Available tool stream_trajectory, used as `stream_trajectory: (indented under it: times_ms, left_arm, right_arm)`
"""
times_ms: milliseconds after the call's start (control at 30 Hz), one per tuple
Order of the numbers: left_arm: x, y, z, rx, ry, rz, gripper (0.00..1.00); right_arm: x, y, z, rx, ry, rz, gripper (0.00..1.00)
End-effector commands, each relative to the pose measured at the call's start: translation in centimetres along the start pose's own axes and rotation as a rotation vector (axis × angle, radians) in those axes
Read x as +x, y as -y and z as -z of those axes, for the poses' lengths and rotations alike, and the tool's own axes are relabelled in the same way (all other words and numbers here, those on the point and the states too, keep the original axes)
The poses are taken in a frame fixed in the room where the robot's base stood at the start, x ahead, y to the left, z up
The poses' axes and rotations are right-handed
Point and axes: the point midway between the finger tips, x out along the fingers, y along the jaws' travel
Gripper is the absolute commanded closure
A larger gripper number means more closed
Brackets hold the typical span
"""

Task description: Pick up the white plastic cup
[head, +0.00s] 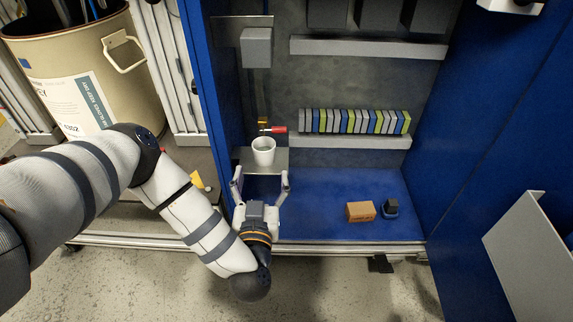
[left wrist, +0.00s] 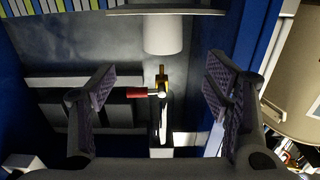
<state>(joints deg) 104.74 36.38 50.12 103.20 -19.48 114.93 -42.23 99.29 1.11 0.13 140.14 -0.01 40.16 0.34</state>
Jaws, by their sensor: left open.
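The white plastic cup (head: 264,151) stands upright on a small grey ledge (head: 277,168) inside the blue cabinet, just below a red-handled tap (head: 272,127). My left gripper (head: 262,176) is open and empty in front of the cup, its two fingers spread left and right of the cup's line. In the left wrist view the picture is upside down. There the cup (left wrist: 164,33) shows beyond the open fingers (left wrist: 160,84), apart from them and near the top edge. The tap (left wrist: 145,92) shows between the fingers. My right gripper is not in view.
A shelf holds a row of coloured slabs (head: 355,121) right of the tap. A brown block (head: 360,211) and a small dark object (head: 391,208) sit on the blue cabinet floor. A large beige drum (head: 85,75) stands left. The cabinet's left wall is close to my gripper.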

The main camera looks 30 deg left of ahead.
Motion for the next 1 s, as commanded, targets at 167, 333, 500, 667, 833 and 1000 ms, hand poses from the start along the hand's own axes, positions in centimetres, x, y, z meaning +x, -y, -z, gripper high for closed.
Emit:
stream_trajectory:
  times_ms: [167, 333, 500, 667, 833, 1000]
  left_arm:
    - [2.6, 0.1, -0.7, 0.001, 0.003, 0.002, 0.29]
    - [5.8, 0.0, -0.2, 0.0, 0.004, -0.001, 0.29]
    - [8.3, 0.3, -0.5, -0.001, 0.005, 0.0, 0.29]
    - [10.9, 0.3, -0.4, -0.001, 0.005, -0.003, 0.29]
    - [11.5, 0.2, 0.0, -0.001, 0.004, -0.005, 0.29]
    - [11.5, 0.2, 0.0, -0.002, 0.005, -0.006, 0.45]
  right_arm:
    - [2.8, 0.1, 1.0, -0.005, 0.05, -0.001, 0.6]
    - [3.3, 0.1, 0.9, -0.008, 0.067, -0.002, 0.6]
    - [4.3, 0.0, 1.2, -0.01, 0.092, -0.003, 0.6]
    - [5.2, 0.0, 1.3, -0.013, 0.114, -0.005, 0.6]
    - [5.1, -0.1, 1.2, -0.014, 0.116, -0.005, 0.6]
    - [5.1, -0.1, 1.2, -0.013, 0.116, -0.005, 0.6]
